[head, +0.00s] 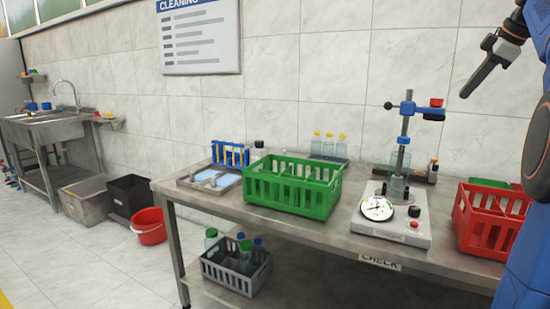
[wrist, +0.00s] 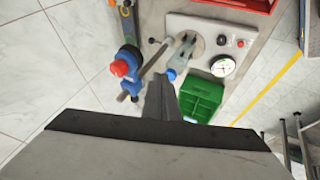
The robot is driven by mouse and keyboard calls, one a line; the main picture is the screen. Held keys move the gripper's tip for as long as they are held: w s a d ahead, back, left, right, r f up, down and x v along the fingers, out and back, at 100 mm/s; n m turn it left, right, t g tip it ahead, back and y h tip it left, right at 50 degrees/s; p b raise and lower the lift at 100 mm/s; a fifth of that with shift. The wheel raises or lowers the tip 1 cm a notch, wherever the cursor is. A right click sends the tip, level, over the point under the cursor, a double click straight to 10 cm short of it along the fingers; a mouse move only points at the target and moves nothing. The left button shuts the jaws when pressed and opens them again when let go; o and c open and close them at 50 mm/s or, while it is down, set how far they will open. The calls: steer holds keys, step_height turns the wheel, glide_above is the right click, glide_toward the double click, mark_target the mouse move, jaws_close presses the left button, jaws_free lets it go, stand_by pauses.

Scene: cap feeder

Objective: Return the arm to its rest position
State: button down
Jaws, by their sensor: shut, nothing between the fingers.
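My gripper (head: 489,66) is raised in the upper right of the head view, well above the table and apart from everything on it. Its fingers are together with nothing between them. In the wrist view the dark fingers of my gripper (wrist: 162,98) point down over the bench, which lies far below. My blue arm shows along the right edge of the head view.
The steel table (head: 330,238) holds a green crate (head: 292,188), a gauge device (head: 390,218) with a blue-clamped post (head: 405,125), and a red crate (head: 488,222). A grey crate (head: 235,278) with bottles sits on the lower shelf. A red bucket (head: 149,229) stands on the floor.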

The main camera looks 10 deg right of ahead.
steer(key=s+a+f+m+g, duration=0.1)
steer(key=s+a+f+m, duration=0.3)
steer(key=a+f, duration=0.55)
steer(key=s+a+f+m, duration=0.2)
steer(key=s+a+f, duration=0.4)
steer(key=a, duration=0.6)
steer(key=s+a+f+m, duration=0.1)
steer(key=s+a+f, duration=0.2)
steer(key=s+f, duration=0.3)
steer(key=s+a+f+m, duration=0.2)
steer(key=s+a+f, duration=0.2)
steer(key=f, duration=0.9)
steer(key=s+a+f+m+h, duration=0.1)
steer(key=s+a+f, duration=0.2)
steer(key=s+f, duration=0.5)
step_height(320, 180, down, 2)
steer(key=shift+s+a+m+g, duration=0.3)
steer(key=shift+a+g, duration=0.05)
steer(key=shift+g, duration=0.05)
